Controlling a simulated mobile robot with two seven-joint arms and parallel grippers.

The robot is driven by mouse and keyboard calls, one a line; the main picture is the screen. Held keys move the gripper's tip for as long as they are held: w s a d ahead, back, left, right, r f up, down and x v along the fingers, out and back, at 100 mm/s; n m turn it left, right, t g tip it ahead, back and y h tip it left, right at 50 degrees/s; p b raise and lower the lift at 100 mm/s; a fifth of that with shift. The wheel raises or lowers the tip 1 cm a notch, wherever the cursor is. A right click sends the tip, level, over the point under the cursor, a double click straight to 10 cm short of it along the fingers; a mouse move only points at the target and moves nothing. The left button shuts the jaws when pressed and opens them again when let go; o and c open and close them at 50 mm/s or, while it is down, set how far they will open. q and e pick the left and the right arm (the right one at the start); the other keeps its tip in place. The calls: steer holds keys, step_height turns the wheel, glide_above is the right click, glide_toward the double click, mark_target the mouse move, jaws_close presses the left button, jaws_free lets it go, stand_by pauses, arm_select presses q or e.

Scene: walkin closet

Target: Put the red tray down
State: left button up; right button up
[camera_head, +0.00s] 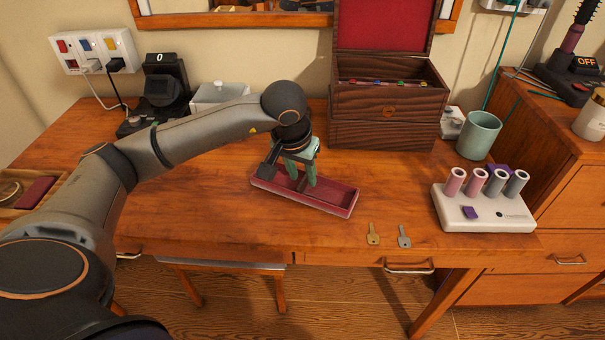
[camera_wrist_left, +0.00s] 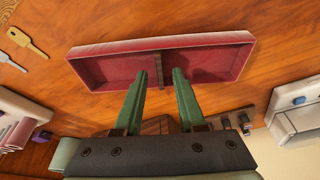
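The red tray (camera_head: 335,206) appears to rest flat on the wooden desk. It is long, shallow and empty, with a divider across its middle. It also shows in the left wrist view (camera_wrist_left: 112,66). My left gripper (camera_head: 302,181) points down over the tray. In the left wrist view its green fingers (camera_wrist_left: 159,72) stand apart, one on each side of the brown divider (camera_wrist_left: 158,70). Gaps show between the fingers and the divider, so the gripper is open. Whether the fingertips touch the tray floor cannot be told. My right gripper is not in view.
Two keys (camera_head: 373,234) (camera_head: 404,236) lie right of the tray near the front edge. A white holder with tubes (camera_head: 484,214) and a green cup (camera_head: 479,136) stand at right. A wooden box (camera_head: 385,130) with its lid up stands behind. The desk's front left is clear.

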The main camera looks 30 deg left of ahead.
arm_select(q)
steer(key=p+v, duration=0.1)
steer(key=v, duration=1)
steer(key=shift+r, duration=0.2)
steer(key=shift+s+a, duration=0.1)
